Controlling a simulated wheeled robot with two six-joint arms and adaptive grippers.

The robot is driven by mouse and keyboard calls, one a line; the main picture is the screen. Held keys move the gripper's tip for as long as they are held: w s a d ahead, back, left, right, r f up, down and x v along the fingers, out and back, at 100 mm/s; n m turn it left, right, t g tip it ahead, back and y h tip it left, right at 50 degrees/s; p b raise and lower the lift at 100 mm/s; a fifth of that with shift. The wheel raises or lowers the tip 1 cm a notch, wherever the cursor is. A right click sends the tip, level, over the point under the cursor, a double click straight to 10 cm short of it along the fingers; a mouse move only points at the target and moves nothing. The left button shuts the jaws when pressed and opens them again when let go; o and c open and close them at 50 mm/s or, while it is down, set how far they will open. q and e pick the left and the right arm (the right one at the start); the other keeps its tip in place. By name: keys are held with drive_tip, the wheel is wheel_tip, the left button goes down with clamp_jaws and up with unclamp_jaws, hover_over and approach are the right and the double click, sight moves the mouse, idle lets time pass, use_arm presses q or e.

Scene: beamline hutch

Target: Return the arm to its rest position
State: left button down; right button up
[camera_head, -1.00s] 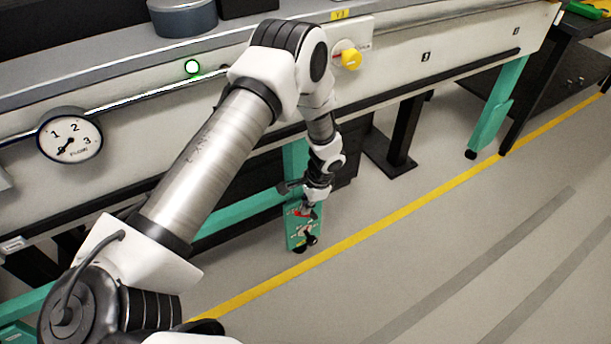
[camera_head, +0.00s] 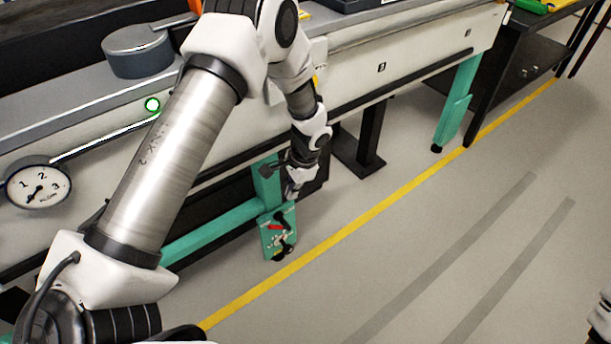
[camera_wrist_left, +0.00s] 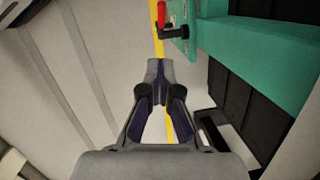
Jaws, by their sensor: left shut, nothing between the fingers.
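My left arm (camera_head: 168,150) comes in from the lower left of the head view, rises and bends down in front of the bench. My left gripper (camera_head: 293,190) points down in front of the bench's lower frame, just above a small teal panel in the picture. In the left wrist view the left gripper (camera_wrist_left: 158,75) is shut, its fingertips together with nothing between them. A white and dark piece at the lower right edge of the head view may be part of my right arm; no right gripper shows.
The teal panel (camera_head: 269,244) carries a red handle (camera_head: 275,227) and black fittings; the handle also shows in the wrist view (camera_wrist_left: 162,14). A dial gauge (camera_head: 38,187), green lamp (camera_head: 152,105) and grey round housing (camera_head: 138,52) are at left. Floor right of the yellow line (camera_head: 365,215) is clear.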

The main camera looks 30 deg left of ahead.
use_arm(q)
drive_tip(key=s+d+f+n+g+h, duration=0.1)
drive_tip(key=s+d+f+n, duration=0.2)
drive_tip(key=s, duration=0.7)
drive_tip(key=s+d+f+h, duration=0.1)
drive_tip(key=s+d+f, duration=0.3)
drive_tip(key=s, duration=0.6)
drive_tip(key=s+d+f+n+g+h, duration=0.15)
drive_tip(key=s+f, duration=0.25)
drive_tip(key=s, duration=0.6)
drive_tip(key=w+r+n+t+p, duration=0.1)
drive_tip(key=r+t+p, duration=0.1)
drive_tip(key=r+p, duration=0.8)
drive_tip(key=w+r+n+t+y+p, duration=0.1)
drive_tip(key=w+r+t+p, duration=0.1)
drive_tip(key=r+p, duration=0.9)
drive_tip(key=shift+w+a+r+p, duration=0.3)
drive_tip(key=shift+a+r, duration=0.1)
drive_tip(key=shift+r, duration=0.1)
drive_tip(key=shift+s, duration=0.1)
